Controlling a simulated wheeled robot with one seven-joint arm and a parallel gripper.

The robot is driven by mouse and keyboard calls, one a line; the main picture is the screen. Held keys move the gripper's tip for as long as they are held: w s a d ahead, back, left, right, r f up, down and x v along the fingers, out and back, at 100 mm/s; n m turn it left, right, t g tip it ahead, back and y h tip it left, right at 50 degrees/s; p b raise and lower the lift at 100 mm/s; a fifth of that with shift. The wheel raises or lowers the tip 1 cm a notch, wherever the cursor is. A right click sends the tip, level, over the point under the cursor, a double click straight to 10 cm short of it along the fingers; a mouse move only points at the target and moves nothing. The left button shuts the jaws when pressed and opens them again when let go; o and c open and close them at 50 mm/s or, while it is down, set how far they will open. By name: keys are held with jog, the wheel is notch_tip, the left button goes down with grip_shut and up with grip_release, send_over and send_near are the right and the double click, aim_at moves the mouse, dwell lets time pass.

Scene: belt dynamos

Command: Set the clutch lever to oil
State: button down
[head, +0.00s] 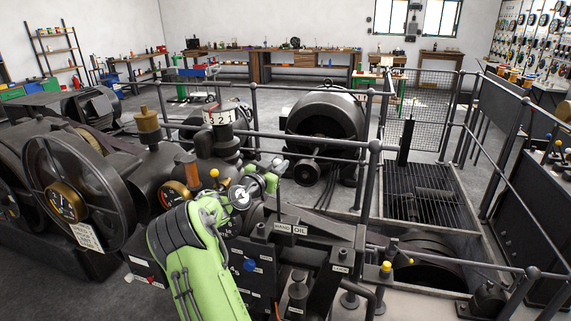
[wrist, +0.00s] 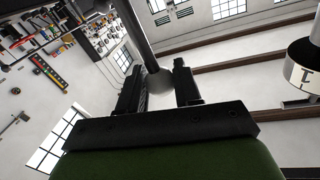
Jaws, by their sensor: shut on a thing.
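My gripper (head: 271,177) is at the end of my green arm in the middle of the head view, above the dark machine. In the wrist view its two black fingers (wrist: 160,78) are closed around a grey ball at the end of a dark rod (wrist: 135,28). This looks like the clutch lever, whose thin rod (head: 278,208) shows below my gripper in the head view. A plate marked HAND and OIL (head: 291,229) sits beside the rod's lower part, HAND on the left and OIL on the right. The rod stands nearly upright, close to the HAND side.
A yellow-knobbed lever (head: 214,173) stands just left of my gripper. A large flywheel (head: 80,190) is at the left. A metal railing (head: 368,180) runs behind and to the right. A blue knob (head: 249,265) and a yellow knob (head: 385,267) are on the near side.

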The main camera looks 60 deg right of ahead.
jog(key=shift+s+f, duration=0.1)
jog(key=shift+f, duration=0.05)
jog(key=s+d+f+m+b, duration=0.1)
jog(key=s+f+m+b, duration=0.1)
jog(key=s+b, duration=0.5)
jog(key=s+d+f+m+y+b, duration=0.1)
jog(key=s+f+m+b, duration=0.2)
jog(key=b, duration=0.8)
jog(key=shift+s+d+f+m+t, duration=0.15)
jog(key=shift+s+m+t, duration=0.15)
jog(key=shift+s+m, duration=1.55)
jog(key=shift+s+n, duration=0.55)
jog(key=shift+s, duration=0.05)
jog(key=c, duration=0.8)
grip_release()
jog(key=shift+s+d, duration=0.1)
